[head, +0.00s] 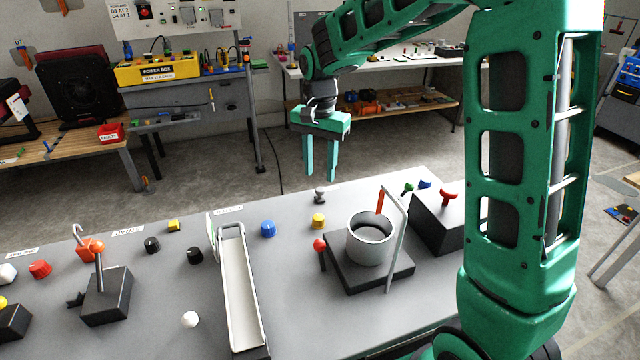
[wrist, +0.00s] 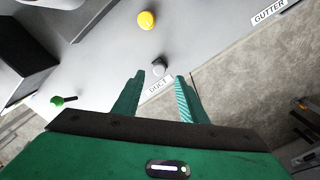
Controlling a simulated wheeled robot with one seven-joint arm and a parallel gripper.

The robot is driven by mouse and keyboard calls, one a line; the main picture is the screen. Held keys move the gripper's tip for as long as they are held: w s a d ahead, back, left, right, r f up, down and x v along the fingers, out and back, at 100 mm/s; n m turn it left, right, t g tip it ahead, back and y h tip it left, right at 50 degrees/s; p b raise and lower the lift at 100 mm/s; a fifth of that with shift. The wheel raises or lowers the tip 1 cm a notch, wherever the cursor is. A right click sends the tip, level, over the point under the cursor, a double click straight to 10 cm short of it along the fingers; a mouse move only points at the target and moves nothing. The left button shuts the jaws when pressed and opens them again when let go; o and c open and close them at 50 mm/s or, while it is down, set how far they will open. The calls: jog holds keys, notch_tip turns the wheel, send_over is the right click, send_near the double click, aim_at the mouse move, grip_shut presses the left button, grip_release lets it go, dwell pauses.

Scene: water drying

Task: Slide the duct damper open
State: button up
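A label reading DUCT (wrist: 160,83) shows in the wrist view at the bench edge, beside a small grey knob (wrist: 158,67). The same grey knob (head: 320,195) stands at the back edge of the grey bench in the head view. I cannot tell for certain that this knob is the duct damper, nor its slide position. My gripper (head: 320,177) points down above the back edge, just over the knob. Its green fingers are apart with nothing between them. In the wrist view the fingertips (wrist: 160,78) flank the label, and the knob appears just beyond them.
A yellow knob (head: 318,220) and a blue knob (head: 268,228) are close by on the bench (head: 170,275). A metal cup (head: 370,245) on a dark base, a red-topped lever (head: 321,252) and a long white trough (head: 240,290) stand nearer. A dark box (head: 445,225) is at right.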

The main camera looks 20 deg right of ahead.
aim_at(320, 189)
jog(key=shift+f, duration=2.6)
jog(key=shift+c, duration=0.6)
